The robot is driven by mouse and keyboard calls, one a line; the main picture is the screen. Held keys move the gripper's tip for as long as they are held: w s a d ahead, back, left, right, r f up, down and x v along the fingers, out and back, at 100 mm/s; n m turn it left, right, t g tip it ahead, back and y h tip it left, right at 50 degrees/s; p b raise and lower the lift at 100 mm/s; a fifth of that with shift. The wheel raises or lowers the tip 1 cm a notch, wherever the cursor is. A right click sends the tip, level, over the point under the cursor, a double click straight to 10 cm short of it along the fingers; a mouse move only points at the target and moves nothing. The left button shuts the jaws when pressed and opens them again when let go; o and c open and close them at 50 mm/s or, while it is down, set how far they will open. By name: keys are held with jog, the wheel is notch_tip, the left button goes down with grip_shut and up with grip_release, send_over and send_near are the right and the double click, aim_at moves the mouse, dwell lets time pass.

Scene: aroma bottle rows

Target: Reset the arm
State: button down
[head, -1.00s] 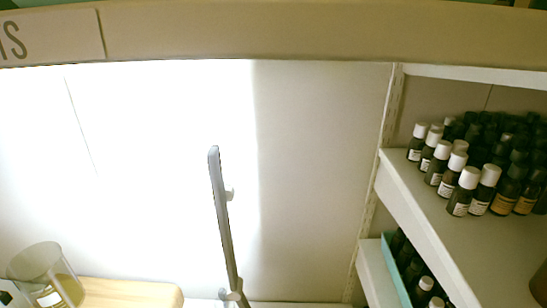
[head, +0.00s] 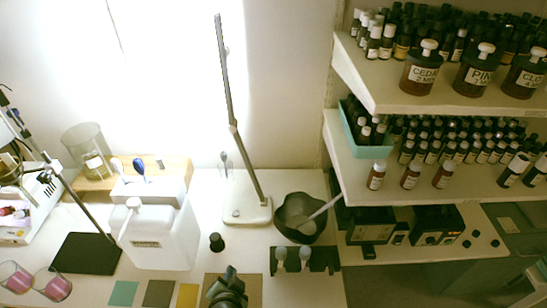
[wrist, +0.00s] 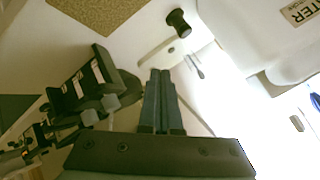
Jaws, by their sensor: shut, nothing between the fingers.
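My gripper (wrist: 160,76) shows in the wrist view with its two dark fingers side by side, shut and empty. In the head view a dark mechanical part at the bottom edge looks like the end of my arm, above a brown mat (head: 255,290); its fingertips cannot be made out there. In the wrist view the fingers point toward the white counter and a lamp base (wrist: 165,48), apart from the things around them.
A white jug (head: 160,238) and small black stopper (head: 217,242) stand on the counter. A black rack (head: 318,262), dark bowl (head: 298,217) and thin lamp pole (head: 230,100) are nearby. Bottle shelves (head: 365,85) fill the right. The rack also shows in the wrist view (wrist: 75,88).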

jog(key=w+d+r+n+t, duration=0.1)
jog(key=w+r+t, duration=0.1)
jog(key=w+r, duration=0.45)
jog(key=w+r+t, duration=0.1)
jog(key=w+r, duration=0.2)
jog(key=r, duration=0.6)
jog(key=w+d+r+n+t, duration=0.1)
jog(key=d+r+t, duration=0.15)
jog(key=r, duration=0.95)
jog(key=d+r+n+t, duration=0.1)
jog(key=r+t, duration=0.2)
jog(key=r, duration=1)
jog(key=s+d+r+n+t, duration=0.1)
jog(key=s+d+r+t, duration=0.1)
jog(key=s+r, duration=0.4)
jog(key=s+d+r+n+t, duration=0.2)
jog(key=s+r, duration=0.4)
jog(key=r, duration=0.8)
jog(key=s+d+r+n+t+h, duration=0.1)
jog(key=s+r+t, duration=0.3)
jog(key=r, duration=0.6)
jog(key=shift+s+d+r, duration=0.15)
jog(key=shift+s+d, duration=0.3)
jog(key=shift+s, duration=0.75)
jog(key=shift+t, duration=0.25)
